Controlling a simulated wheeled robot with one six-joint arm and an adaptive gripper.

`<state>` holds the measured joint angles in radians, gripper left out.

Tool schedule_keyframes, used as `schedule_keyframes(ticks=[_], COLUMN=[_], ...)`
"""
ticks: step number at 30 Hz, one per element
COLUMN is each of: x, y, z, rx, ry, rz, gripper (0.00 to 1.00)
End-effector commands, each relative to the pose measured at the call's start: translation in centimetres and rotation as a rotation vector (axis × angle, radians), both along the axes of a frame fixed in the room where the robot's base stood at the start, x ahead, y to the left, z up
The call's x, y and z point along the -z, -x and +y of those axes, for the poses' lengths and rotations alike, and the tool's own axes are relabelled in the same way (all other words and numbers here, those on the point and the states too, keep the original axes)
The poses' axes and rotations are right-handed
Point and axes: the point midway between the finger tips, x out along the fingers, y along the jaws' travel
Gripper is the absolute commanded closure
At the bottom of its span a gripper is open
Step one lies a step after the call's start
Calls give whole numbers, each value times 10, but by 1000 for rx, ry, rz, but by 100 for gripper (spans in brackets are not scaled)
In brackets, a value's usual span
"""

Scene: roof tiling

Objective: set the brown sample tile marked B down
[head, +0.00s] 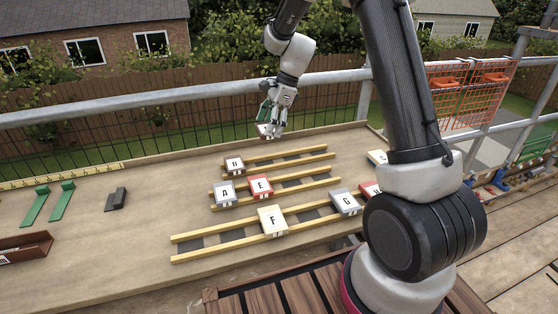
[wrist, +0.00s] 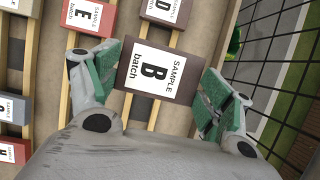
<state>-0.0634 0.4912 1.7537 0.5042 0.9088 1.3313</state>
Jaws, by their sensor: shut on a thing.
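In the wrist view the white "SAMPLE B batch" label faces the camera, and the gripper's green-padded fingers (wrist: 160,82) are at two opposite sides of the tile. In the head view the held tile is small and partly hidden by the fingers, so its letter is not readable. Its height above the table is hard to judge. The tile D (head: 235,164) lies on the left end of the rearmost battens.
Red tile E (head: 261,187) and a grey tile (head: 224,193) lie on the middle battens. Cream F (head: 272,220) and grey G (head: 345,203) lie on the front battens. A rail (head: 190,99) and mesh fence stand behind the table.

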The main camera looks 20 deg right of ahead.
Motion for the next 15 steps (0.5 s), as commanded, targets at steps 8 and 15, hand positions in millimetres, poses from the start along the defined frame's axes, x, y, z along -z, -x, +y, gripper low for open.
schedule_keyframes(ticks=[8,15], x=[-22,-3], y=[64,129], z=[-35,-43], rx=[53,15], ry=[-4,-1], rz=[6,33], gripper=[48,48])
